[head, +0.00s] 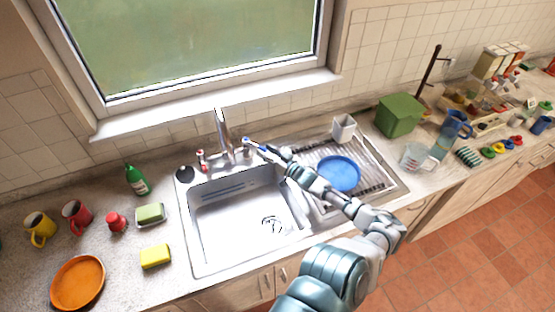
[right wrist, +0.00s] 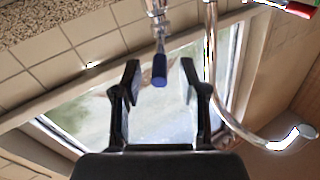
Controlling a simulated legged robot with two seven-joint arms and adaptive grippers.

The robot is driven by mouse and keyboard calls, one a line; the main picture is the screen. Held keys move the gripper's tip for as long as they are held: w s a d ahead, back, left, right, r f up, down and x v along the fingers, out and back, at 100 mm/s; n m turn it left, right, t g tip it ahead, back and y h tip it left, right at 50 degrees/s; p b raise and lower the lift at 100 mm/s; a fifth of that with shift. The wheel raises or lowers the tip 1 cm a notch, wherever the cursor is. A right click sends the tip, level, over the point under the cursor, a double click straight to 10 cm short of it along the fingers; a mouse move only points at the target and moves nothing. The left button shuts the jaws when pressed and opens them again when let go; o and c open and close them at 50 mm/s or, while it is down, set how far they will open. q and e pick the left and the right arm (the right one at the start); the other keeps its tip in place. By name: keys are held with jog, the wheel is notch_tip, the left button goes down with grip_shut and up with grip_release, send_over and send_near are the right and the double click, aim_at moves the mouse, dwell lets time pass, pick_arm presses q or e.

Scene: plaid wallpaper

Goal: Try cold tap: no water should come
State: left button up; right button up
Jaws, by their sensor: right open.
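The cold tap handle has a blue tip; in the head view (head: 247,141) it stands at the back of the sink, right of the spout (head: 222,130). In the right wrist view the blue handle (right wrist: 160,69) lies between my fingers with a gap on both sides. My right gripper (head: 257,146) is open around or just in front of this handle; the wrist view shows its fingers (right wrist: 159,82) apart. The red-marked tap handle (head: 201,158) is left of the spout. No water stream shows from the spout. My left gripper is out of view.
The sink basin (head: 230,240) looks empty. A blue plate (head: 338,174) lies on the ribbed drainboard (head: 380,183), below my right forearm, and a white cup (head: 343,128) stands behind. A green bottle (head: 137,181), sponge (head: 155,256) and mugs stand left of the sink.

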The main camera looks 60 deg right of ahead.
jog(key=s+a, duration=0.1)
jog(key=s, duration=0.7)
jog(key=shift+a, duration=0.1)
